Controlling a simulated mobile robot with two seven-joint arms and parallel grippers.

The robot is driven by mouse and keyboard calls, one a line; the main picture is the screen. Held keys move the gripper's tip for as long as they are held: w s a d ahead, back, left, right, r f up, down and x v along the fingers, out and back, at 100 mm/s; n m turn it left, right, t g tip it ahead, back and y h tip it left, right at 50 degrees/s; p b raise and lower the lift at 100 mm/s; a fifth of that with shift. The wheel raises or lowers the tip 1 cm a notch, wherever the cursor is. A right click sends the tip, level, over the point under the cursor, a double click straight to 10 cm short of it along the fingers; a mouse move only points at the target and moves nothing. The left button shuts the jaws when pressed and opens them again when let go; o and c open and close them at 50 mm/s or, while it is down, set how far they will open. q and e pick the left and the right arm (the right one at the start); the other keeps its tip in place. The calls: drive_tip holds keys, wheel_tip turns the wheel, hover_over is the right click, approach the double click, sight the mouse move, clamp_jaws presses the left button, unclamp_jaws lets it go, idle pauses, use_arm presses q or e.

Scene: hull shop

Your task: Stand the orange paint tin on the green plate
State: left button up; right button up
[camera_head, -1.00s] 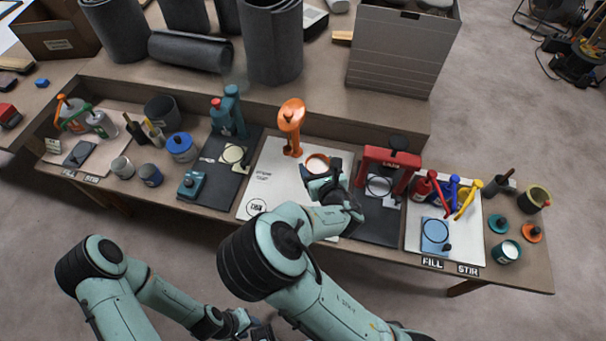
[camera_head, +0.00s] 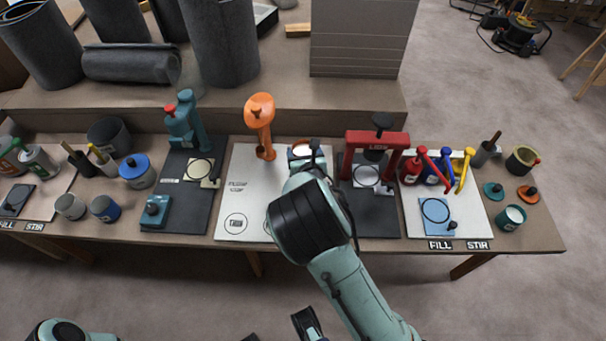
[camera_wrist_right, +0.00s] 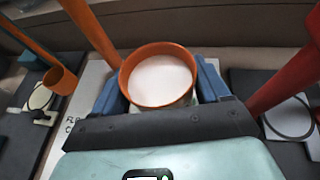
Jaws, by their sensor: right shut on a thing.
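The orange paint tin (camera_wrist_right: 160,76) stands upright between the two blue fingers of my right gripper (camera_wrist_right: 160,92). It has an orange rim and is filled with white paint. In the head view the tin (camera_head: 302,151) is over the pale central board, partly hidden by my right gripper and forearm. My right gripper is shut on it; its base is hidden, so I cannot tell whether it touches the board. Only a dark part of my left gripper (camera_head: 306,323) shows at the bottom edge. I cannot identify a green plate for certain; a small teal-green disc with a knob (camera_head: 493,190) lies at the right.
An orange press-like stand (camera_head: 259,124) is left of the tin and a red frame (camera_head: 378,140) is right of it. An orange disc (camera_head: 528,194) and a teal tin (camera_head: 511,217) are by the bench's right end.

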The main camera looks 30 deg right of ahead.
wheel_tip(320, 180, down, 4)
drive_tip(key=shift+r+b, duration=0.15)
drive_tip(key=shift+b, duration=0.3)
use_arm(q)
drive_tip(key=shift+t, duration=0.5)
drive_tip(key=shift+w+a+f+b, duration=0.3)
drive_tip(key=shift+w+f+b, duration=0.1)
drive_tip(key=shift+w+f, duration=0.4)
drive_tip(key=shift+w+a+f+b, duration=0.3)
drive_tip(key=shift+w+f+b, duration=0.1)
drive_tip(key=shift+w+f, duration=0.35)
use_arm(e)
drive_tip(key=shift+f, duration=2.5)
use_arm(q)
drive_tip(key=shift+s, duration=0.1)
